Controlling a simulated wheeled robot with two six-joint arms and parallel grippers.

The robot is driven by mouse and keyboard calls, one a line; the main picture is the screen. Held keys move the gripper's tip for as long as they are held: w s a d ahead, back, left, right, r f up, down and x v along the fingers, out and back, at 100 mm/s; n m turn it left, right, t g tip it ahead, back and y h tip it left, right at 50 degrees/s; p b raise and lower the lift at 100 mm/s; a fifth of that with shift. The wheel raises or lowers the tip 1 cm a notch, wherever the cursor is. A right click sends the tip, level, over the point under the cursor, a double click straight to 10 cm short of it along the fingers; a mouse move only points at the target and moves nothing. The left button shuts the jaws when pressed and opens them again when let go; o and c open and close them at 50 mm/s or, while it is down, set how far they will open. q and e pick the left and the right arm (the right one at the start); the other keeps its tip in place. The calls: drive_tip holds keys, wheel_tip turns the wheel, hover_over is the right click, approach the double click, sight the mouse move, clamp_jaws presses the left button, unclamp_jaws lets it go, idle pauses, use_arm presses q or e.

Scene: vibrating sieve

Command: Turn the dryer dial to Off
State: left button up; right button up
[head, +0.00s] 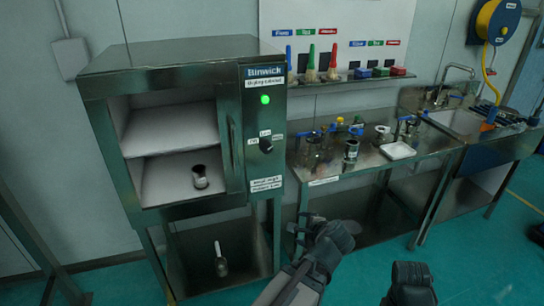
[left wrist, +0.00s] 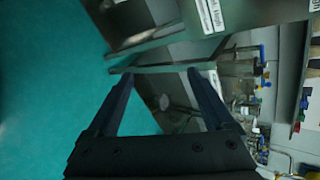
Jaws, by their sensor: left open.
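The dryer (head: 175,60) is a metal cabinet at the left of the head view, with a narrow control panel on its right side. The black dial (head: 266,146) sits on this panel below a lit green lamp (head: 265,99), with small labels around it. Its pointer is too small to read. My left gripper (head: 304,228) is below and right of the dial, apart from it. In the left wrist view the left gripper (left wrist: 160,80) is open with nothing between its fingers; the dial is not recognisable there. My right gripper (head: 410,280) shows only partly at the bottom edge.
The cabinet's open front shows shelves with a metal cup (head: 200,177) inside. A vertical handle (head: 233,155) stands left of the dial. A steel workbench (head: 330,172) with glassware and a white tray (head: 397,151) is to the right, then a sink (head: 455,122).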

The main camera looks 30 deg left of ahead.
use_arm(q)
drive_tip(key=w+a+r+m+t+y+b, duration=0.1)
drive_tip(key=w+a+r+m+t+y, duration=0.1)
drive_tip(key=a+r+m, duration=0.4)
drive_tip(key=w+a+r+m+t+y, duration=0.2)
drive_tip(key=a+r+m+t, duration=0.3)
drive_tip(key=m, duration=0.5)
drive_tip(key=shift+w+a+r+b, duration=0.4)
drive_tip(key=shift+w+a, duration=0.2)
drive_tip(key=shift+a, duration=0.25)
use_arm(e)
wheel_tip(320, 180, down, 2)
drive_tip(key=shift+f, duration=0.1)
use_arm(q)
drive_tip(key=shift+w+r, duration=0.1)
